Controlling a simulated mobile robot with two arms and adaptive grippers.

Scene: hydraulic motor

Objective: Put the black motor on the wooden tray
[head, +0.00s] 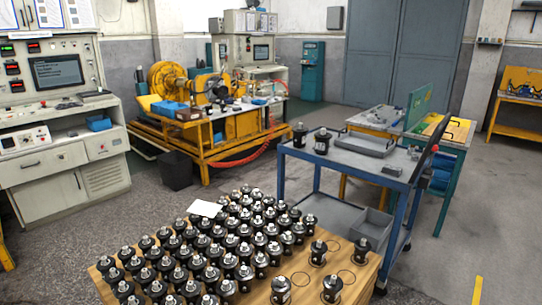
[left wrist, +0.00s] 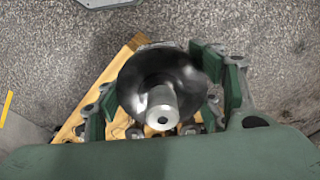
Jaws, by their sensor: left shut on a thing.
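In the left wrist view, a black motor (left wrist: 190,72) with a silver shaft end is between the green-padded fingers of my left gripper (left wrist: 163,95), which is shut on it. The motor is seen end-on, above part of a wooden surface with other motors. In the head view, the wooden tray (head: 312,292) fills the front and bears many upright black motors with silver tops. Its right part has more bare wood with thin dark circles. Neither gripper shows in the head view, and the held motor cannot be picked out there.
A blue cart (head: 345,161) stands behind the tray, with two black motors (head: 321,141) and a grey tray (head: 365,144) on top. A white sheet (head: 205,208) lies at the wooden tray's back edge. A control console (head: 60,110) stands at left. Open floor lies at right.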

